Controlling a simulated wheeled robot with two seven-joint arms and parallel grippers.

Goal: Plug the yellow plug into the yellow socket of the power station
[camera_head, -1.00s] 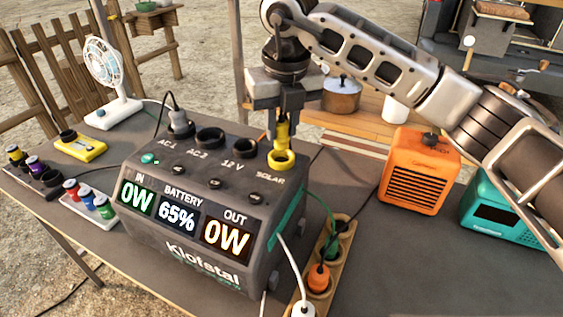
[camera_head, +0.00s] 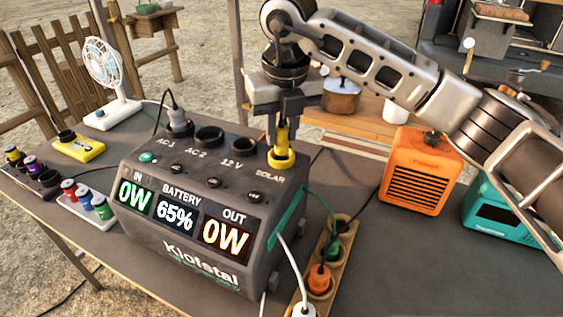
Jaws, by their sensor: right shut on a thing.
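The power station (camera_head: 200,262) is a dark grey box on the table, its front display reading IN 0W, BATTERY 65%, OUT 0W. The yellow socket (camera_head: 282,161), labelled SOLAR, is a ring at the right end of its top row. My right gripper (camera_head: 286,122) points down over this socket, shut on the yellow plug (camera_head: 281,138). The plug is roughly upright, its lower end within the ring in the picture; how deep it sits is hidden. My left gripper is out of view.
AC 2 (camera_head: 209,138) and 12 V (camera_head: 245,148) are empty. A power strip (camera_head: 340,255), an orange heater (camera_head: 418,172) and a teal device (camera_head: 495,207) stand right; a fan (camera_head: 106,70) stands left.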

